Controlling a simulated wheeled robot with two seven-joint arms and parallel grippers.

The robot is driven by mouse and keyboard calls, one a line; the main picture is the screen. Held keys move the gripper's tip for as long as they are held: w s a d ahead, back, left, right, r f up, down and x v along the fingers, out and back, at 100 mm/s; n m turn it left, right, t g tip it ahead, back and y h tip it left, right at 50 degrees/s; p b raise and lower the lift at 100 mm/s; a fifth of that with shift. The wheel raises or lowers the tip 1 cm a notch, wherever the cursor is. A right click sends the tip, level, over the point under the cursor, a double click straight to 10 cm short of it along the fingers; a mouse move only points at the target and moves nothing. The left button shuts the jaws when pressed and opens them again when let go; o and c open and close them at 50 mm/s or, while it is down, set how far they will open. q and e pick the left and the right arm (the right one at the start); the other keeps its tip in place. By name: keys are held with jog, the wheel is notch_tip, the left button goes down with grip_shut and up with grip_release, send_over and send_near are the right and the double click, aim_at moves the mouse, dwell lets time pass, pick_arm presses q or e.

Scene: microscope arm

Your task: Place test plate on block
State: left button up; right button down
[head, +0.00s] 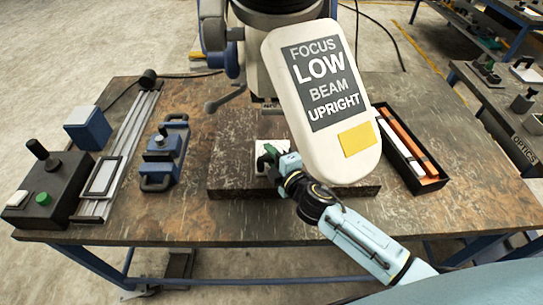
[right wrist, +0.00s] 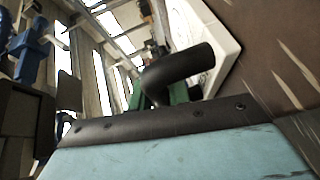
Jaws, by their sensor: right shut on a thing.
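The test plate (head: 260,147) is a small white square plate, partly hidden behind my right gripper (head: 269,157). In the right wrist view the plate (right wrist: 228,48) shows a pale edge and a black bent handle (right wrist: 180,68). The block (head: 227,178) is a wide, dark brown slab in the middle of the bench. The plate is over or on the block; I cannot tell whether it touches. My left gripper is not in view.
A large white sign (head: 365,160) hangs over the block's right part. A black tray (head: 427,183) with orange and white bars lies right. A blue handled fixture (head: 163,158), metal rail (head: 128,135) and black control box (head: 47,194) stand left. The front bench strip is clear.

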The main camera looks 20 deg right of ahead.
jog(key=c, duration=1.3)
grip_release()
jog(key=v, duration=1.2)
jog(key=shift+d, duration=0.1)
